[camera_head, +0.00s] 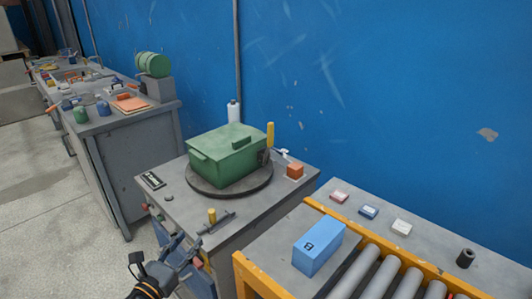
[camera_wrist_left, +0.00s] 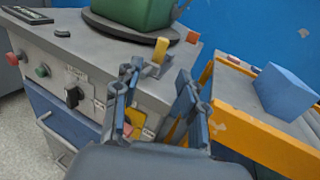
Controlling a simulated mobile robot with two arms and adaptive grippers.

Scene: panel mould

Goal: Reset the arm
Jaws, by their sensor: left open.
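My left gripper (camera_head: 180,243) is low in the head view, in front of the grey cabinet (camera_head: 185,205). In the left wrist view its two blue-grey fingers (camera_wrist_left: 160,75) stand apart with nothing held between them. A yellow-handled piece (camera_wrist_left: 160,50) on the cabinet top shows just beyond the fingertips; it also shows in the head view (camera_head: 212,216). A green lidded box (camera_head: 228,155) sits on a dark round turntable (camera_head: 230,190) on the cabinet, clear of the gripper. My right gripper is in neither view.
A roller conveyor with a yellow frame (camera_head: 318,205) stands at right, with a blue box (camera_head: 318,247) on it. The cabinet front has knobs and buttons (camera_wrist_left: 72,97) close to the gripper. A grey workbench (camera_head: 130,130) is at left; the floor (camera_head: 50,220) before it is clear.

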